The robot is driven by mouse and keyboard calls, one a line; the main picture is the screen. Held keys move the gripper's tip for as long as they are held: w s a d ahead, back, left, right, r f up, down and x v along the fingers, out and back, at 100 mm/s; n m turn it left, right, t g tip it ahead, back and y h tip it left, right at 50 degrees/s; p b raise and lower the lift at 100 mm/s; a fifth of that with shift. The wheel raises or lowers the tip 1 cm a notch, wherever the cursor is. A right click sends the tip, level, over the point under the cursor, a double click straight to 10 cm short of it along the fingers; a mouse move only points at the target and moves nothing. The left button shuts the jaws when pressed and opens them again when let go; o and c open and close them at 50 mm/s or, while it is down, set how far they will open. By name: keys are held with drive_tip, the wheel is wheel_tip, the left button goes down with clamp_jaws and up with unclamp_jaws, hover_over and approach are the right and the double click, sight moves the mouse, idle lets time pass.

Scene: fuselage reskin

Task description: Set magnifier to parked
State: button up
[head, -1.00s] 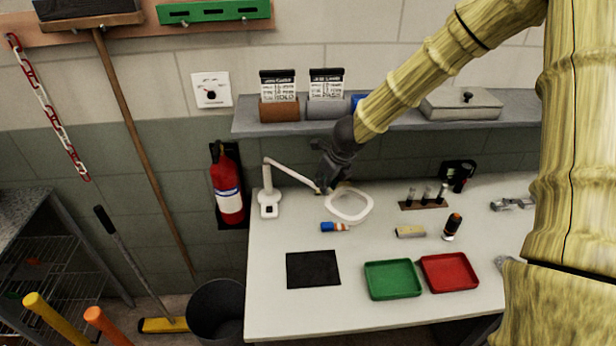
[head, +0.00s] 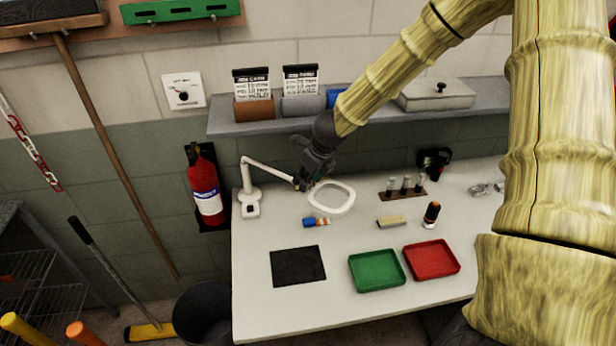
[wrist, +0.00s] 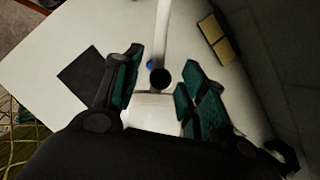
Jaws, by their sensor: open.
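The magnifier is a white lamp on the bench, with its upright base (head: 250,205) at the left rear, a jointed white arm (head: 270,170) and a white ring head (head: 332,197) over the bench. My gripper (head: 303,184) is at the joint between arm and ring head, partly hiding it. In the wrist view, my open gripper (wrist: 162,76) has teal-padded fingers on both sides of a white bar (wrist: 162,35) with a black round knob (wrist: 160,78). A white piece lies between the fingers below the knob. I cannot tell whether the fingers touch it.
A blue-and-orange tube (head: 316,222), black mat (head: 298,266), green tray (head: 377,271) and red tray (head: 431,259) lie on the bench. A grey shelf (head: 375,115) runs above. A fire extinguisher (head: 205,188) hangs left.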

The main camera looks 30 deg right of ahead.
drive_tip(key=v, duration=1.2)
drive_tip(key=shift+c, duration=0.4)
